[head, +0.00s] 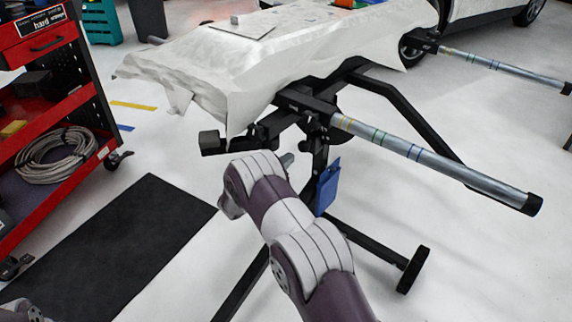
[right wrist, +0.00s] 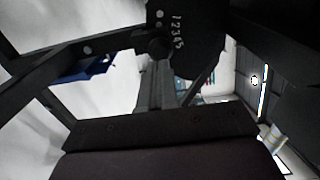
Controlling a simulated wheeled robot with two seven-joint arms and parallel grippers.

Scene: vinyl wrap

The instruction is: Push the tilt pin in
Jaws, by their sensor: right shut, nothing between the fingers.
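The tilt pin appears to be the dark round knob (right wrist: 158,48) beside a dark plate (right wrist: 190,35) marked with numbers in the right wrist view. My right gripper (right wrist: 154,72) is shut and empty, its fingers pointing at the knob. I cannot tell whether they touch it. In the head view my right arm reaches up to the black stand (head: 318,150) below the wrapped panel (head: 270,60). Its wrist hides most of the gripper there, and the pin cannot be made out. My left gripper is out of view.
A blue tag (head: 328,187) hangs on the stand near my right arm. A long grey tube (head: 430,160) juts out to the right. A red cart (head: 60,120) stands at the left, with a black mat (head: 110,250) on the open floor.

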